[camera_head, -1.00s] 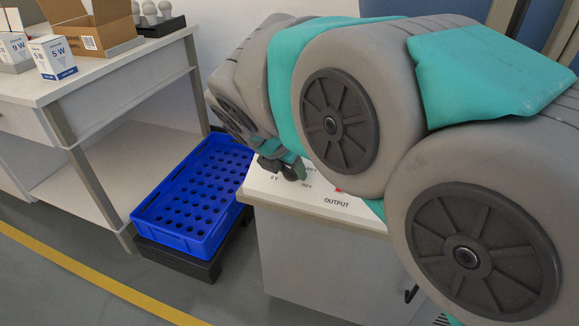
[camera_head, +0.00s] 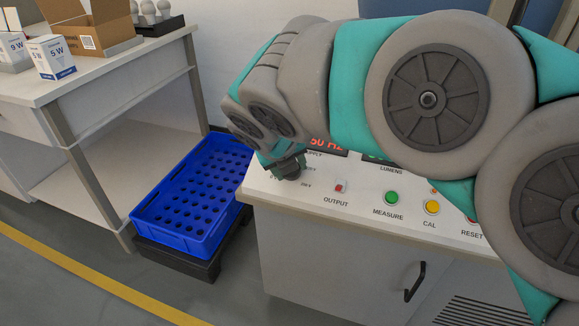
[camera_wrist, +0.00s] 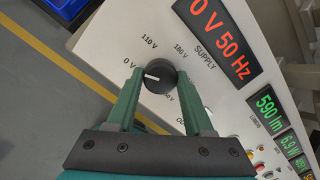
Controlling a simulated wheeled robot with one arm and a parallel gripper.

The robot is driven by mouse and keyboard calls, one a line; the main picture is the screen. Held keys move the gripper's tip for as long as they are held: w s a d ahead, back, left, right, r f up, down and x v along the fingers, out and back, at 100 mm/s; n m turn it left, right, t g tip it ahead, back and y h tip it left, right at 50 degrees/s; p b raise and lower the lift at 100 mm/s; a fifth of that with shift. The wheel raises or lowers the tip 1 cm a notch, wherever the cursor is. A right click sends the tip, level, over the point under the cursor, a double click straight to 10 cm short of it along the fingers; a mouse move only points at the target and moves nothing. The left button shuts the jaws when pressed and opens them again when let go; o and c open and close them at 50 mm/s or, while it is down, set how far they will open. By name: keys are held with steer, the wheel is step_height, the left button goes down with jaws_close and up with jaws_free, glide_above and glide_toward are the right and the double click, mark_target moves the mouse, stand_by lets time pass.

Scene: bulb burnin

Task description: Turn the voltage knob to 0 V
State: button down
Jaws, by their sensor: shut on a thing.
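The black voltage knob (camera_wrist: 160,77) stands on the white panel, with 0 V, 110 V and 180 V labels around it; a further label is partly hidden. Its white pointer mark points left, roughly toward the 0 V label (camera_wrist: 129,64). My gripper (camera_wrist: 159,83) is shut on the knob, one green finger on each side. In the head view my gripper (camera_head: 288,166) is down at the panel's left end, and the knob is mostly hidden there. The supply display (camera_wrist: 220,38) reads 0 V 50 Hz in red.
Right of the knob are a red OUTPUT switch (camera_head: 341,187), a green MEASURE button (camera_head: 391,198) and a yellow CAL button (camera_head: 432,207). A blue crate (camera_head: 190,243) with holes stands left of the bench. A table (camera_head: 90,76) with bulb boxes is further left.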

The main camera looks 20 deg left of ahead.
steer(key=shift+n, duration=0.7)
steer(key=shift+c, duration=1.4)
jaws_free()
steer(key=v, duration=0.7)
steer(key=shift+s+r, duration=0.2)
steer(key=shift+r, duration=0.1)
